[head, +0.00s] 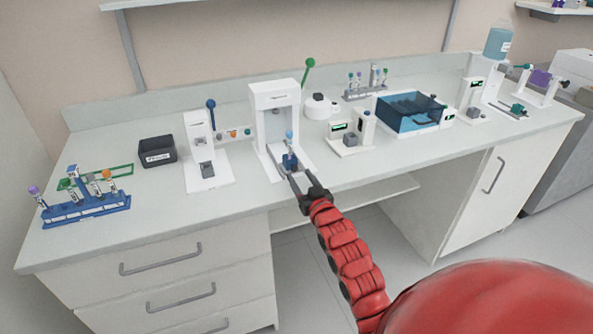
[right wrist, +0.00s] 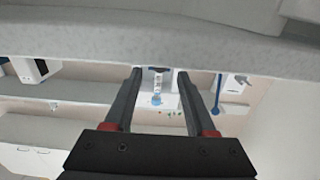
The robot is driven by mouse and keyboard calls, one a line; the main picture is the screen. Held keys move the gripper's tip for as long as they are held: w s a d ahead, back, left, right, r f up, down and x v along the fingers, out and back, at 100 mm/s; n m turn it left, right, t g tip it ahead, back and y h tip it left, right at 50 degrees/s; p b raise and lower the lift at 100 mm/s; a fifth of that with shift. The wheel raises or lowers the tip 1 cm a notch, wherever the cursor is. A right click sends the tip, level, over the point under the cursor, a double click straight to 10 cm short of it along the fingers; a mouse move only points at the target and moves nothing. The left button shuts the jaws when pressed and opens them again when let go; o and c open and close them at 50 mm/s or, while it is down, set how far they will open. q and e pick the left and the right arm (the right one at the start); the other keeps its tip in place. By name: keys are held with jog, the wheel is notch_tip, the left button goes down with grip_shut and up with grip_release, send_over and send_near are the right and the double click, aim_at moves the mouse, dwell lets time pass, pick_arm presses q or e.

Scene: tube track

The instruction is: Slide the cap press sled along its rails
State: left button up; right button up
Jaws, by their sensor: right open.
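The cap press (head: 275,97) is a white frame with a green lever, standing near the middle of the counter in the head view. Its sled (head: 289,163) is a small dark blue block low at the front of the press. A tube with a light blue cap (head: 289,135) stands upright in it; the tube also shows between the fingers in the right wrist view (right wrist: 157,83). My right gripper (head: 298,173) is open, its fingertips close to the front of the sled. I cannot tell whether they touch it. The rails are mostly hidden. My left gripper is out of view.
A white device with a blue lever (head: 200,140) stands left of the press. A small white station (head: 345,138) and a blue-lidded box (head: 408,112) stand to the right. A blue tube rack (head: 88,209) is at far left. The counter's front strip is mostly clear.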

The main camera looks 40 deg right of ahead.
aim_at(295, 169)
jog(key=shift+x, duration=1.8)
jog(key=shift+c, duration=0.3)
grip_shut()
